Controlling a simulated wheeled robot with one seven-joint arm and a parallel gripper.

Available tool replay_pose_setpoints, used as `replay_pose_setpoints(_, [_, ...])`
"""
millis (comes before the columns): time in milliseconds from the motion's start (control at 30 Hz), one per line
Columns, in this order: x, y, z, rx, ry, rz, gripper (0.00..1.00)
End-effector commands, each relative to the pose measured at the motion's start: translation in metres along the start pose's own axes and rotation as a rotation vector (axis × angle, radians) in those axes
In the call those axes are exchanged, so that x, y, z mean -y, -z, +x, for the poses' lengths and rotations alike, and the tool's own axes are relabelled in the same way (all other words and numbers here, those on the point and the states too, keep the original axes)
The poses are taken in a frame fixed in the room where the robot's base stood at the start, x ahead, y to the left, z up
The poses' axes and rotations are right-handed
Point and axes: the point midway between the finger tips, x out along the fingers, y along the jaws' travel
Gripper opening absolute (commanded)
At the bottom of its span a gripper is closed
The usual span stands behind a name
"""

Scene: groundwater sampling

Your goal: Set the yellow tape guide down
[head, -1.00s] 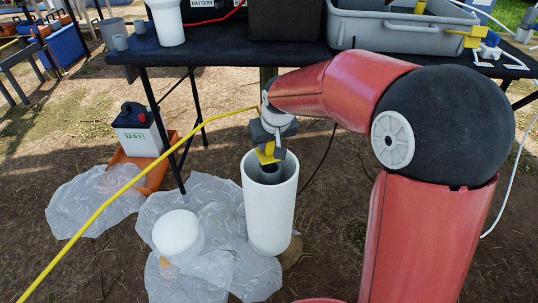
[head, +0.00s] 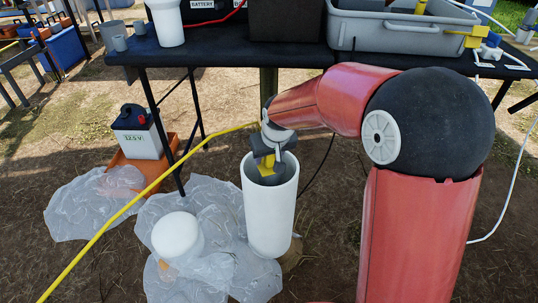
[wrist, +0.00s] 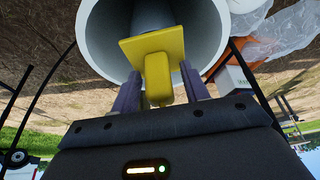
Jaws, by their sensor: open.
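The yellow tape guide (wrist: 152,47), a flat plate with a block-shaped grip, sits at the mouth of the white casing (head: 270,217), in line with the grey inner pipe (wrist: 152,14). My gripper (wrist: 160,80) is open, with one finger on each side of the guide's block. In the head view the guide (head: 266,163) is a small yellow patch under my gripper (head: 268,158), which partly hides it. I cannot tell exactly how the plate bears on the pipe.
A yellow line (head: 150,188) runs from near my wrist to the lower left. A battery (head: 137,132) sits in an orange tray. The black table (head: 240,58) stands behind.

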Motion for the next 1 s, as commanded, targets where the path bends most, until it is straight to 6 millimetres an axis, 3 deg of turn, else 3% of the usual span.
replay_pose_setpoints(233, [0.0,0.002,-0.019,-0.004,-0.001,0.0,0.45])
replay_pose_setpoints(500, [0.0,0.002,-0.078,-0.005,-0.001,0.001,0.45])
replay_pose_setpoints(700, [0.0,0.001,-0.11,-0.002,-0.001,0.0,0.45])
replay_pose_setpoints(1000, [-0.001,0.0,-0.123,0.0,-0.001,0.002,0.45])
